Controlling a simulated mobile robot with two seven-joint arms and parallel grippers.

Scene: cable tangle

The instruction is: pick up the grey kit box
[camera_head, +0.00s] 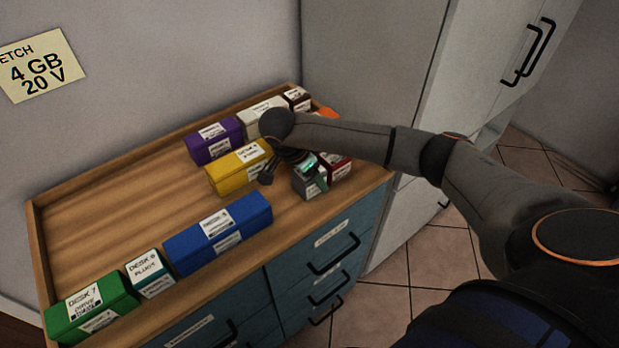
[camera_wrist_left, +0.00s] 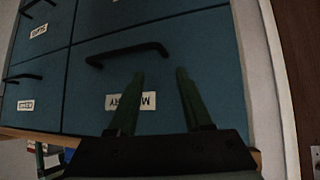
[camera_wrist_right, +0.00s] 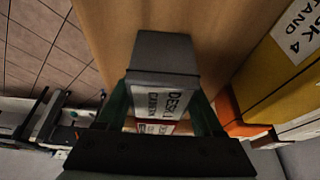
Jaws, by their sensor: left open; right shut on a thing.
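The grey kit box (camera_head: 309,186) is at the front right of the wooden cabinet top, by the edge. In the right wrist view the box (camera_wrist_right: 165,54) sits between the two fingers of my right gripper (camera_wrist_right: 167,112), its white label facing the camera. The right gripper is shut on it; the arm hides part of the box in the head view. I cannot tell whether the box is clear of the wood. My left gripper (camera_wrist_left: 156,85) is open and empty in front of the blue drawers; it is out of the head view.
A yellow box (camera_head: 234,172) and a dark red box (camera_head: 340,168) stand close to the grey box. Purple (camera_head: 213,143), white (camera_head: 258,112), blue (camera_head: 219,232) and green (camera_head: 90,308) boxes share the raised-rim top (camera_head: 120,195). The back left of the top is clear.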

